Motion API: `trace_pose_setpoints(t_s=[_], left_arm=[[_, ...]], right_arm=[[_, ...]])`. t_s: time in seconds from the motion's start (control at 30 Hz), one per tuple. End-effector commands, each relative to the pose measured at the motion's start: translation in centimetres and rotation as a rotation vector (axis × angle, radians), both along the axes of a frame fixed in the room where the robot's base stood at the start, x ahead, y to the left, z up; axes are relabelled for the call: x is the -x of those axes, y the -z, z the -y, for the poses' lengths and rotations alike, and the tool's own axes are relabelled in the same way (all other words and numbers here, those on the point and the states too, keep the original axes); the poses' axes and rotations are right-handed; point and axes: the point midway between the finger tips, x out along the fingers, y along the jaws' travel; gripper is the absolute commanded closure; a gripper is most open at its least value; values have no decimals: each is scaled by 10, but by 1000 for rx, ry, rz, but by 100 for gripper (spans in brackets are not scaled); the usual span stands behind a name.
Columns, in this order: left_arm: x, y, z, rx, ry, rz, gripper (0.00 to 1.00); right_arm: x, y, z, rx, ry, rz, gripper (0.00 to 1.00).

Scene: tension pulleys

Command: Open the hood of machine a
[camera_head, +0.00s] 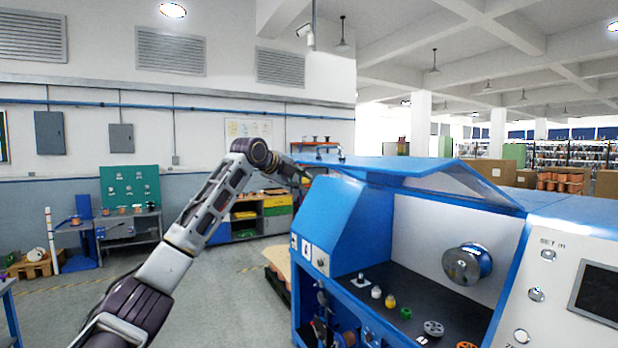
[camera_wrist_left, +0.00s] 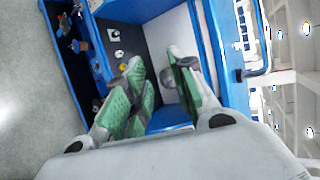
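Machine a (camera_head: 335,235) is the blue cabinet at the right of the head view. Its blue hood (camera_head: 440,178) stands raised and tilted above the work bay, leaving the front open. My left arm reaches up from the lower left and bends down behind the hood's left end. The left gripper is mostly hidden in the head view. In the left wrist view, the left gripper (camera_wrist_left: 165,90) has green-padded fingers spread apart with nothing between them. The bay shows beyond the fingers. A handle-like bar (camera_wrist_left: 259,70) is at the right, apart from them. My right gripper is not in view.
A metal spool (camera_head: 467,264) is mounted on the bay's back wall. Several small pulleys and parts, including a yellow one (camera_head: 390,301), sit on the dark bay floor. A control panel with a screen (camera_head: 598,292) adjoins at right. Open floor (camera_head: 225,300) lies left of the machine.

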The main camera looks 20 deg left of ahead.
Motion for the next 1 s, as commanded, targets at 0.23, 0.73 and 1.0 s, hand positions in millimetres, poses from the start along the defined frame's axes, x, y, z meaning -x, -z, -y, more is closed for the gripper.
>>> trace_pose_setpoints(t_s=[0.23,0.73,1.0], left_arm=[[-2,11,9,3,13,-1,100],[51,-58,98,137,202,178,100],[92,-95,124,360,231,175,100]], right_arm=[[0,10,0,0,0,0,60],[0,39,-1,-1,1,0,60],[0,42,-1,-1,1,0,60]])
